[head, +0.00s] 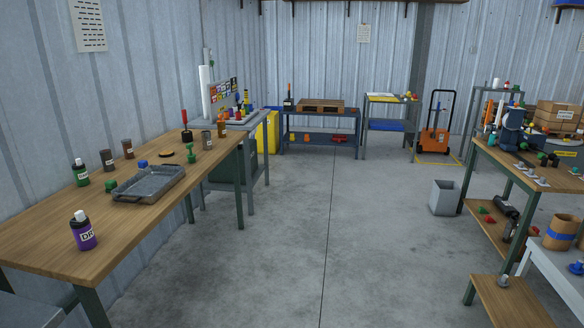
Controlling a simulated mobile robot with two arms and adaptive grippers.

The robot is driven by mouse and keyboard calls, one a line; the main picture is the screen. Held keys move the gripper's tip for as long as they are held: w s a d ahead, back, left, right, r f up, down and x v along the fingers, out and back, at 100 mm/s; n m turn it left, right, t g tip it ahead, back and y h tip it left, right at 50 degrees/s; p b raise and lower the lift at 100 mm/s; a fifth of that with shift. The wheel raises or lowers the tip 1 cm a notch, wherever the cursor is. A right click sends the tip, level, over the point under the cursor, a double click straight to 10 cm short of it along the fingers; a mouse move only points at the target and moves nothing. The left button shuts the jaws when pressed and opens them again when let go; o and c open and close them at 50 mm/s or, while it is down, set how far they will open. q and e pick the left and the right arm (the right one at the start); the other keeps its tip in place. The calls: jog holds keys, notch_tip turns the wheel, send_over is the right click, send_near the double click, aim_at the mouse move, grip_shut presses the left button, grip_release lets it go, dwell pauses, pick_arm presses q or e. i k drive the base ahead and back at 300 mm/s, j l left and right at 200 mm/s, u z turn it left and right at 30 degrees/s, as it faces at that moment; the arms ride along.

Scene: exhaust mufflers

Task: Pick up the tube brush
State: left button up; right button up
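I cannot pick out the tube brush for certain at this distance. A thin upright tool with a red upper part and dark base (186,127) stands near the far end of the left wooden table (60,238). Another slim upright item with an orange top (289,98) stands on the back bench. Both are too small to identify surely. Neither of my grippers shows in the head view.
The left table also holds a grey metal tray (150,184), a purple bottle (83,231), a green bottle (81,173) and brown jars. A cluttered workbench (500,160) stands right, with a grey bin (444,197) beside it. The concrete floor between is clear.

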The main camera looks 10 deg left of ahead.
aim_at(184, 112)
jog(key=i+j+u, duration=0.1)
jog(key=i+u, duration=0.2)
jog(key=i, duration=0.35)
jog(key=i+l+u, duration=0.1)
jog(key=i+u, duration=0.2)
jog(key=i, duration=0.35)
jog(key=i+l+u, duration=0.3)
jog(key=i, duration=0.35)
jog(key=i+l, duration=0.4)
jog(key=i, duration=0.15)
jog(key=i+l+z, duration=0.15)
jog(key=i+l, duration=0.25)
jog(key=i, duration=0.15)
